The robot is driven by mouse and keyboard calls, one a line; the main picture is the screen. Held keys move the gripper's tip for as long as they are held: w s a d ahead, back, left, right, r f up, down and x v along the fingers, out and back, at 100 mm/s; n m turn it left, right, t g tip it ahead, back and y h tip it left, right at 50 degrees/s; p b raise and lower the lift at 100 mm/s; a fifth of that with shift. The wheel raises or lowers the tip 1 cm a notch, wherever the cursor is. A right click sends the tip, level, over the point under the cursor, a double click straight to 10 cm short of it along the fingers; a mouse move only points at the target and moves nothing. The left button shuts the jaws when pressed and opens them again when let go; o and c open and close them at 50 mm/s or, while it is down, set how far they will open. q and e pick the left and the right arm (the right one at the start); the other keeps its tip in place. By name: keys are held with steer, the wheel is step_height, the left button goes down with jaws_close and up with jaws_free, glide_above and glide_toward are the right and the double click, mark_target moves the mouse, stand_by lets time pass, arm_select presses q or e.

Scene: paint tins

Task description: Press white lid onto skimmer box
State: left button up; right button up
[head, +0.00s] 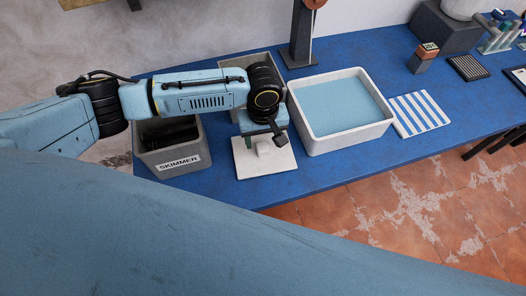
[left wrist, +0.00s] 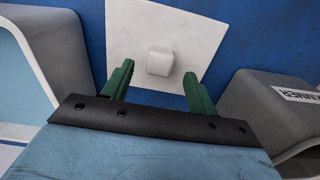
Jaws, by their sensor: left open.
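The white lid (head: 277,164), a flat square plate with a block-shaped knob, lies on the blue table between the skimmer box and the white basin. My left gripper (head: 251,140) is above the lid's far edge. In the left wrist view, the left gripper (left wrist: 157,84) has its two green fingers spread, one on each side of the lid's knob (left wrist: 160,61), with nothing between them. The grey skimmer box (head: 184,158), labelled SKIMMER, stands open to the left of the lid, with a dark inside; my arm hides part of its rim. My right gripper is not seen.
The white basin (head: 393,125) of blue liquid stands right of the lid, with a striped cloth (head: 420,112) beside it. Another grey box (head: 232,63) stands behind my arm, near a dark post (head: 300,40). Bare blue table (head: 330,168) shows in front of the basin.

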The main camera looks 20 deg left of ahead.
mark_target(263, 151)
arm_select(q)
steer(key=shift+f, duration=1.35)
jaws_close()
